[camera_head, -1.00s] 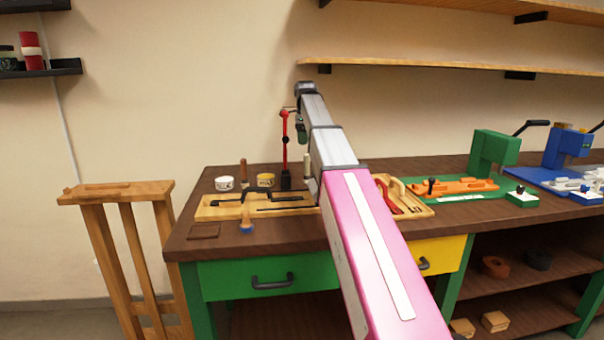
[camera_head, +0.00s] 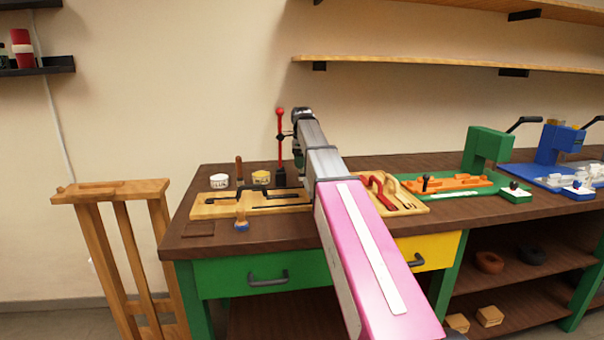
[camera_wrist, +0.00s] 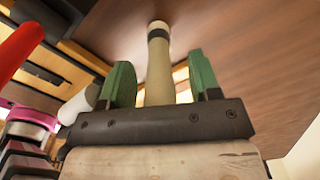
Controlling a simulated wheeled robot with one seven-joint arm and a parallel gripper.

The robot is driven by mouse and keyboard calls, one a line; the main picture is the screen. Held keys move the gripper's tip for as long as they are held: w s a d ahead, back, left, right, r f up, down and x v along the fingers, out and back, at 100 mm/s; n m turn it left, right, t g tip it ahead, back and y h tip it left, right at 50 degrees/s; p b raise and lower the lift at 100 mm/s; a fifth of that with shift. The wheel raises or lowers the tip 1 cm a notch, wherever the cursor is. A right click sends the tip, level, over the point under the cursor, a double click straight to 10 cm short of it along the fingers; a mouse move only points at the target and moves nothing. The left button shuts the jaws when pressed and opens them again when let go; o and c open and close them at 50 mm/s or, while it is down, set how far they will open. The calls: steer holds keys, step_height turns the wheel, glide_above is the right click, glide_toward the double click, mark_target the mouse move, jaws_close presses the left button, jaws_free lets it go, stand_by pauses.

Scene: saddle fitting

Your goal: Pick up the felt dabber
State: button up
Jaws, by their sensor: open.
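A pale cream rod with a dark band near its far end, which looks like the felt dabber (camera_wrist: 159,75), shows in the wrist view. It lies between the two green fingers of my gripper (camera_wrist: 159,60), with a visible gap on either side. The gripper is open, and the rod's near part is hidden behind the gripper body. In the head view my arm hides the dabber, and only a small green part of the gripper (camera_head: 298,158) shows beside the arm's end.
A red-topped stand (camera_head: 280,150) is close left of my gripper. A tray with red tools (camera_head: 418,207) is right.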

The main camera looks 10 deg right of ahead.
steer(key=c, duration=1)
steer(key=shift+r, duration=0.1)
step_height(320, 180, up, 10)
